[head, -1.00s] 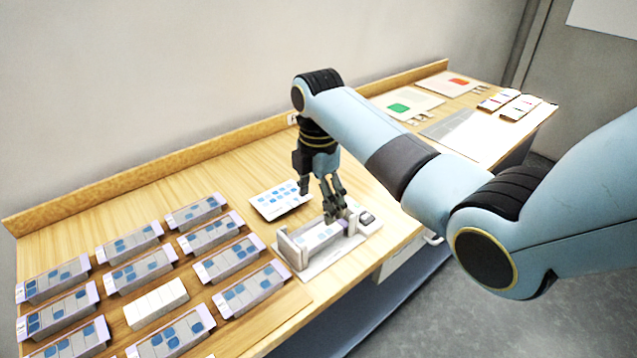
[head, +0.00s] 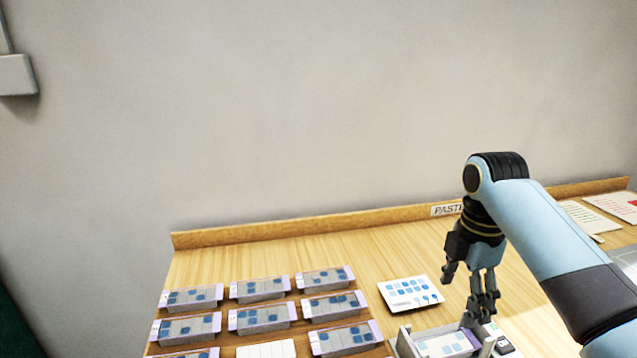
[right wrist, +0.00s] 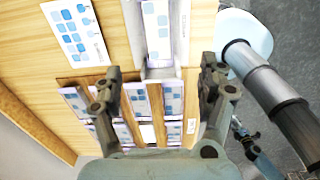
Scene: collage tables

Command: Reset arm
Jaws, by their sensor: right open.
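My right gripper (head: 478,296) hangs fingers down at the lower right of the head view, over a light grey holder (head: 404,343). The holder has a card with blue squares (head: 447,343) in it. The right wrist view shows the two fingers of the right gripper (right wrist: 160,85) spread wide apart with nothing gripped between them. The holder (right wrist: 134,30) and its card lie beyond the fingers there. Whether the fingertips touch the holder cannot be told. My left gripper is not in view.
Several grey blocks with blue squares (head: 265,317) stand in rows on the wooden table at left. A white sheet with blue squares (head: 410,293) lies beside the holder. A raised wooden ledge (head: 320,224) runs along the wall. Bare table lies between ledge and blocks.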

